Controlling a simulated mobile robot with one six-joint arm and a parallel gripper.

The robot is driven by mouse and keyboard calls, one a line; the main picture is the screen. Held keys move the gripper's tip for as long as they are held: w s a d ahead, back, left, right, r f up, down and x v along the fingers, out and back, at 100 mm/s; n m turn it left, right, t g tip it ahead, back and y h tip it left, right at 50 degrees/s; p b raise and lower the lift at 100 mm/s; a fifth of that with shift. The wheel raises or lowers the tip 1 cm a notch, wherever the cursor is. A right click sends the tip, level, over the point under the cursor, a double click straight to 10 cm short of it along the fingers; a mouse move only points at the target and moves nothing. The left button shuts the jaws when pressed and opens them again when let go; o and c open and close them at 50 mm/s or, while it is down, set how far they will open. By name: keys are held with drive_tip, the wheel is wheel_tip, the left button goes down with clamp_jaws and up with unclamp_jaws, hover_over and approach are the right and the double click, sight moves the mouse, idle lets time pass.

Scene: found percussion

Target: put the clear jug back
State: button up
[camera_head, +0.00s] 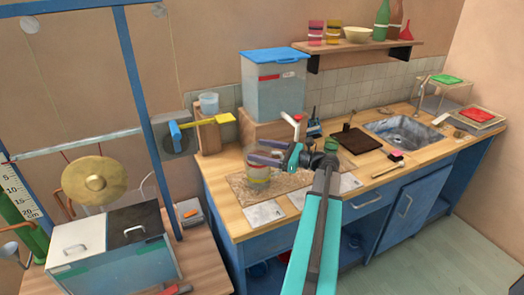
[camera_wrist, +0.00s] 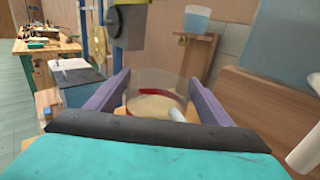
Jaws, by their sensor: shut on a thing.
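The clear jug (camera_head: 257,174) is a see-through vessel above the brown speckled mat on the wooden counter, in the head view. In the wrist view the jug (camera_wrist: 160,92) sits between the two purple fingers of my gripper (camera_wrist: 157,82), with a red band and a pale rod-like part showing at it. My gripper (camera_head: 264,152) is shut on the jug, and its fingers hide part of it in the head view. I cannot tell whether the jug's base touches the mat.
The brown mat (camera_head: 235,181) lies on the counter near white sheets (camera_head: 264,214). A blue-lidded bin (camera_head: 275,90) stands behind on a wooden block. A translucent cup (camera_head: 208,103) stands on a wooden stand at left. The sink (camera_head: 400,130) is at right. A blue frame post (camera_head: 147,115) rises at left.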

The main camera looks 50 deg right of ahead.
drive_tip(key=shift+f, duration=0.3)
drive_tip(key=o, duration=2)
drive_tip(key=b+v, duration=0.3)
drive_tip(key=v, duration=0.9)
